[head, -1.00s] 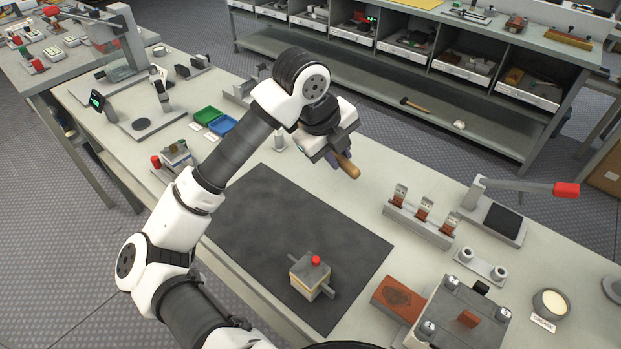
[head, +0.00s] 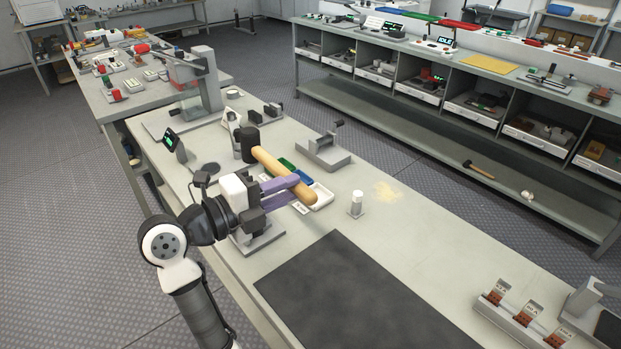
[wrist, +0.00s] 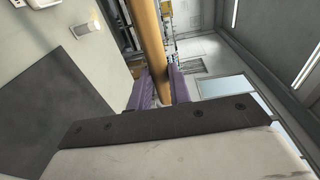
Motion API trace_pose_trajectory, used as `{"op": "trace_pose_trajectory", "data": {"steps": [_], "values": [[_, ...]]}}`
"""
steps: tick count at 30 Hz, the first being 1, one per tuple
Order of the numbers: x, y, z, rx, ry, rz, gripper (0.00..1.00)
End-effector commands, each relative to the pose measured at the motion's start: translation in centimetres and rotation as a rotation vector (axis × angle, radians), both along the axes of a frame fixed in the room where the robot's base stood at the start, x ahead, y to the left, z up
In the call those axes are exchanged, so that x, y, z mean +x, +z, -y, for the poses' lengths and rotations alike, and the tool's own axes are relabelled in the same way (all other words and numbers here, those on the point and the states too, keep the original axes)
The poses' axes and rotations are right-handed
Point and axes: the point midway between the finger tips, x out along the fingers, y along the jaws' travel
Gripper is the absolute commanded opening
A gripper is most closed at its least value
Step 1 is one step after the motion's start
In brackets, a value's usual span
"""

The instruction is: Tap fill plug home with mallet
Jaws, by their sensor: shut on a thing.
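My gripper (head: 290,190) has its purple fingers shut on the wooden handle of a mallet (head: 283,172). The mallet is held in the air above the bench, its black head (head: 250,144) toward the back left and its handle slanting down to the right. In the wrist view the handle (wrist: 149,45) runs up between the two purple fingers (wrist: 160,88); the head is out of that view. The visible part of the dark mat (head: 345,290) is bare.
A white-topped cylinder (head: 357,203) and a grey fixture (head: 324,152) stand nearby. A fuse rack (head: 520,318) is at lower right. A hammer (head: 478,168) lies on the far lower shelf.

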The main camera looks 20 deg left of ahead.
Motion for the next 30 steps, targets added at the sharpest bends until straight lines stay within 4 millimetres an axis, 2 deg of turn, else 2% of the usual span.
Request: {"op": "trace_pose_trajectory", "data": {"steps": [7, 22, 30], "values": [[-1.1, -0.8, -1.1, -0.024, 0.04, 0.039, 0.0], [-1.1, -0.6, -1.2, -0.022, 0.046, 0.042, 0.0], [-1.1, -3.3, -1.2, -0.022, 0.045, 0.04, 0.0]]}}
